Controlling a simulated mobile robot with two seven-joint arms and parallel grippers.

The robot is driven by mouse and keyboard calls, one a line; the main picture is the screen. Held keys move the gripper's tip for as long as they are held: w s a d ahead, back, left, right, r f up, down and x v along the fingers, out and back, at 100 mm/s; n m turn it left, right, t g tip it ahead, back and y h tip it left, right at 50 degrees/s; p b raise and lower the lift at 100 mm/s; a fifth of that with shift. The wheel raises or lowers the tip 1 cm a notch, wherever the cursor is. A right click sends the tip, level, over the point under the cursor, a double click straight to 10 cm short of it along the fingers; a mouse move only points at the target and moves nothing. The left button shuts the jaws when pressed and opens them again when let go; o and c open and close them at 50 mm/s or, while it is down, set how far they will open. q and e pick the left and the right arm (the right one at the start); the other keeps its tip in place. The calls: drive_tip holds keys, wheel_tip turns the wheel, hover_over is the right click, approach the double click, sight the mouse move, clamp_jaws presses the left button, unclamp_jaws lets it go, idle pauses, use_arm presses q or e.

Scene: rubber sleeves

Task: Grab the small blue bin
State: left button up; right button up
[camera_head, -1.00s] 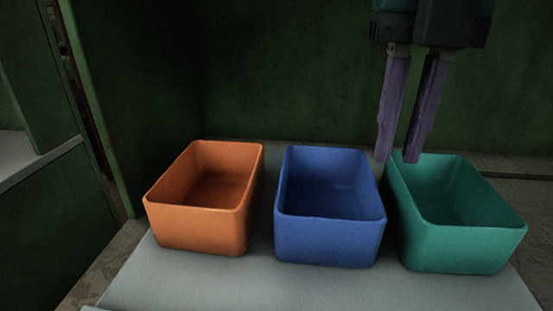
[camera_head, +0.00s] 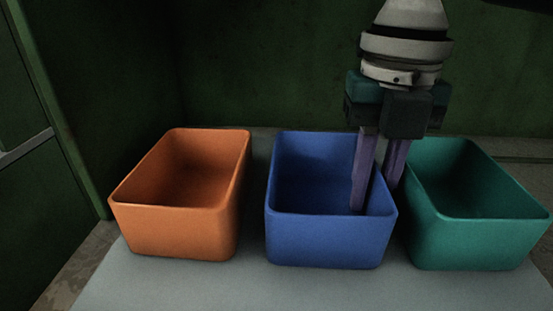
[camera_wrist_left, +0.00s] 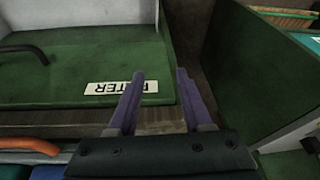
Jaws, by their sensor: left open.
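The small blue bin (camera_head: 330,240) stands upright in the middle of the row in the head view, open at the top and empty as far as I see. My right gripper (camera_head: 376,197) points down over its right wall. One purple finger is inside the bin and the other is outside, on the green bin's side. The fingers are apart, with the wall between them; I cannot tell if they touch it.
An orange bin (camera_head: 175,235) stands left of the blue one, and a teal-green bin (camera_head: 475,245) stands close on its right. All are on a grey table (camera_head: 250,290). The left wrist view shows a green panel (camera_wrist_left: 60,75) with a black handle and a label.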

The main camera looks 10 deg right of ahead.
clamp_jaws()
idle(1.4)
